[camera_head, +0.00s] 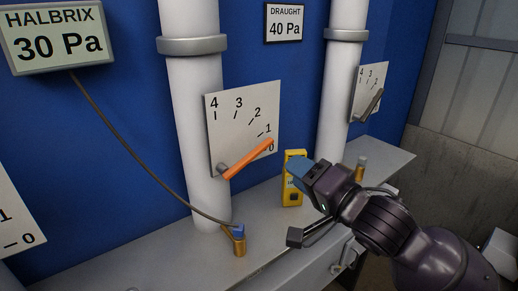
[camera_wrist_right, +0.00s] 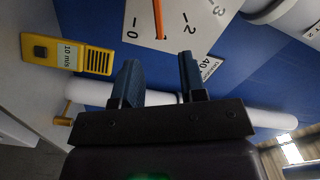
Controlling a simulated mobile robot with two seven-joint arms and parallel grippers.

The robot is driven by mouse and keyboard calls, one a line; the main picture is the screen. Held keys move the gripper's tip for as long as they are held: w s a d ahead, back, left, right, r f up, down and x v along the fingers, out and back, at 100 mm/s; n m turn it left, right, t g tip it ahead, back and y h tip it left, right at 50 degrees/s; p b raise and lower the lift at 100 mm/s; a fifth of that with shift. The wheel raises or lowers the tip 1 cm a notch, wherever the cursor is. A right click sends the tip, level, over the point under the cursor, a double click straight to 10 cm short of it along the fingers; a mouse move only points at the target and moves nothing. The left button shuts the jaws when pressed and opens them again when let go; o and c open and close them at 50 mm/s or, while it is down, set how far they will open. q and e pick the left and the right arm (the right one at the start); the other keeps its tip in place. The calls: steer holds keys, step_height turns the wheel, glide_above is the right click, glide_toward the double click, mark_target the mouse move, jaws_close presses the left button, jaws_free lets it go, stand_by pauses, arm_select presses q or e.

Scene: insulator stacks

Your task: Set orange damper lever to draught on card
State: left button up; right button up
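The orange damper lever (camera_head: 248,160) is pivoted at the lower left of a white scale plate (camera_head: 225,120) marked 0 to 4. Its tip lies between the 0 and 1 marks. The lever (camera_wrist_right: 158,18) also shows at the top of the right wrist view. The draught card (camera_head: 285,23) reads 40 Pa. The HALBRIX display (camera_head: 55,35) reads 30 Pa. My right gripper (camera_head: 303,173) is to the lower right of the lever, apart from it. In the right wrist view its two blue fingers (camera_wrist_right: 158,80) are spread with nothing between them. My left gripper is out of view.
A yellow meter (camera_head: 293,192) stands on the grey ledge (camera_head: 180,257) close behind my right gripper. A brass fitting (camera_head: 239,245) has a cable to the display. A second plate with a grey lever (camera_head: 372,103) is at the right pipe (camera_head: 340,90).

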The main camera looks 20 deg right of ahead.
mark_target(264, 149)
steer(key=shift+m, duration=0.6)
steer(key=p+x, duration=0.1)
steer(key=x, duration=0.9)
steer(key=shift+w+f+p, duration=0.1)
steer(key=shift+w+p, duration=0.25)
jaws_close()
